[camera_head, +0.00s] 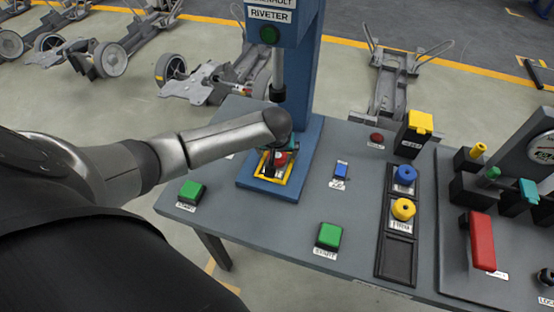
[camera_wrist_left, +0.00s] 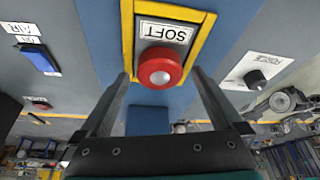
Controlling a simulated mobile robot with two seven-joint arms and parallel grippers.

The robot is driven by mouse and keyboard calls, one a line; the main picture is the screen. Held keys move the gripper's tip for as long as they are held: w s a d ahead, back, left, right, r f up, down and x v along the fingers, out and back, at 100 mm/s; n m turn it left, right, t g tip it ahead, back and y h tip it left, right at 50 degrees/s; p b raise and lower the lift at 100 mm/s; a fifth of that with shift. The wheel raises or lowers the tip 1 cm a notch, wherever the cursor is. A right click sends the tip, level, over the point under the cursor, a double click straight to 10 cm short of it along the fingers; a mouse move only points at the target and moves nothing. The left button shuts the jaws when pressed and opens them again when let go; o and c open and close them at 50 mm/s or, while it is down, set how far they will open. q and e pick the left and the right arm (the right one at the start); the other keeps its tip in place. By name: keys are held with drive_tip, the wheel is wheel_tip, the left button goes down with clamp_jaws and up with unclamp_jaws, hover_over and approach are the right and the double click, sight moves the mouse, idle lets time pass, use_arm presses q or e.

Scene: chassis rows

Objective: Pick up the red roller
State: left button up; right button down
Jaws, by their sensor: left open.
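The red roller (camera_wrist_left: 160,70) sits on a plate marked SOFT inside a yellow frame (camera_wrist_left: 128,30), at the riveter's base. In the head view, a small part of the red roller (camera_head: 281,158) shows beneath my left gripper, and the rest is hidden by it. My left gripper (camera_wrist_left: 161,84) is open. In the left wrist view its two fingers reach toward the roller, one on either side; I cannot tell if they touch it. My right gripper is not in view.
The blue riveter column (camera_head: 304,75) and its press rod (camera_head: 278,75) rise close to my left gripper. A black rack (camera_head: 398,262) holds a blue roller (camera_head: 404,176) and a yellow roller (camera_head: 403,209); its front slot is empty. Green buttons (camera_head: 329,236) (camera_head: 192,192) stand on the table.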

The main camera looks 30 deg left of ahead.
use_arm(q)
clamp_jaws()
idle(0.7)
